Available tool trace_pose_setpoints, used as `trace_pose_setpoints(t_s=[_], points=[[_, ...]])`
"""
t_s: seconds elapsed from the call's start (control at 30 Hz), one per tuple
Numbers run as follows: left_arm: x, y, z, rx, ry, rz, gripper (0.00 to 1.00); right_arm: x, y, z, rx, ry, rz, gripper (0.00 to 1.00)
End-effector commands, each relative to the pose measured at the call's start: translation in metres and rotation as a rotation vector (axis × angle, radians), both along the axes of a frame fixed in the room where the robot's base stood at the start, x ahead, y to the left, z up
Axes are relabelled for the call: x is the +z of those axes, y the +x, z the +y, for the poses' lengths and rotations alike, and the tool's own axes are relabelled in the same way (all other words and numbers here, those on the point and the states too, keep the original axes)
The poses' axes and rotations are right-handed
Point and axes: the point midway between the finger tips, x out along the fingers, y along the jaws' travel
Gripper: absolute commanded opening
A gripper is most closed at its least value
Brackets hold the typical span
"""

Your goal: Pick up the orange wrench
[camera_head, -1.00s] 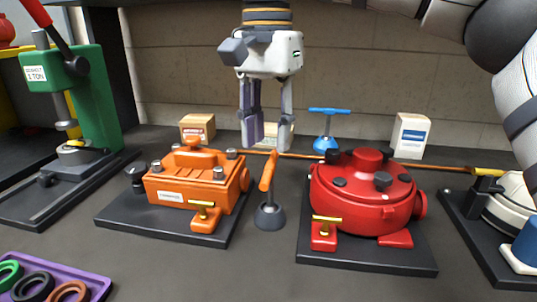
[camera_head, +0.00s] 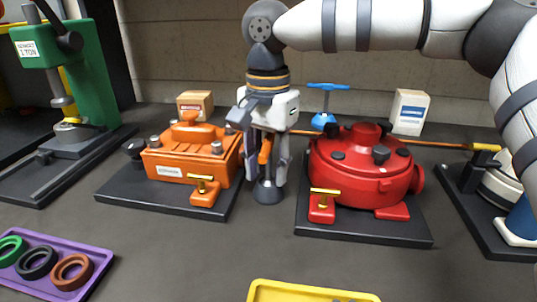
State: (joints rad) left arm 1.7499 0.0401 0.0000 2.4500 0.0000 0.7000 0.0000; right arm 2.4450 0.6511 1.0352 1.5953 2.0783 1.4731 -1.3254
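The orange wrench (camera_head: 265,152) stands upright, slightly tilted, in a dark grey round base (camera_head: 268,192) between the orange motor and the red motor. My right gripper (camera_head: 266,190) has come down over it from above. Its two fingers point down, one on the left and one on the right of the wrench, with a gap between them. The gripper looks open, and I cannot tell whether either finger touches the wrench. The wrench's upper end is hidden by the gripper body. My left gripper is not in view.
The orange motor (camera_head: 190,152) stands close on the left, the red motor (camera_head: 365,165) on the right, each on a dark plate. A blue-handled tool (camera_head: 325,100) and boxes stand behind. A purple tray (camera_head: 92,262) and a yellow tray (camera_head: 300,291) lie in front.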

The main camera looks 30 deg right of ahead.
Motion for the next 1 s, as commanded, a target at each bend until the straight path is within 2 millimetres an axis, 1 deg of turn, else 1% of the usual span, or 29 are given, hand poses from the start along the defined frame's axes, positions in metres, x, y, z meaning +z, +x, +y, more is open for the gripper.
trace_pose_setpoints(t_s=[0.03,0.13,0.17,0.47,0.57,0.67,0.7,0.77,0.9,1.0], points=[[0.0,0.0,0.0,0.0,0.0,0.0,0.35,0.0,0.0,0.0,0.0,0.0,0.0,0.24],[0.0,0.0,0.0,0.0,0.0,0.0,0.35,0.0,0.0,0.0,0.0,0.0,0.0,0.02],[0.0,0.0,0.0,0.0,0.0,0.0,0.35,0.0,0.0,0.0,0.0,0.0,0.0,0.0],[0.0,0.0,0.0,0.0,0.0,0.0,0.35,0.001,0.0,0.0,0.0,0.0,0.0,0.0],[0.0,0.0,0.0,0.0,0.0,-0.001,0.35,0.007,0.0,0.0,-0.001,0.0,-0.001,0.0],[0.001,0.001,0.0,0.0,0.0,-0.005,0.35,0.027,0.001,0.0,-0.002,0.0,-0.004,0.0],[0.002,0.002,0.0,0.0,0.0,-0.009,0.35,0.039,-0.001,0.003,0.001,0.001,-0.005,0.0],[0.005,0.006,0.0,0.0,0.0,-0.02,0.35,0.056,-0.011,0.015,0.005,-0.001,-0.009,0.0],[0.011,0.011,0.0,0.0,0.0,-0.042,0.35,0.098,-0.033,0.041,0.004,-0.001,-0.01,0.0],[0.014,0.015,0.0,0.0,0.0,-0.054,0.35,0.11,-0.053,0.066,0.006,-0.003,-0.006,0.0]])
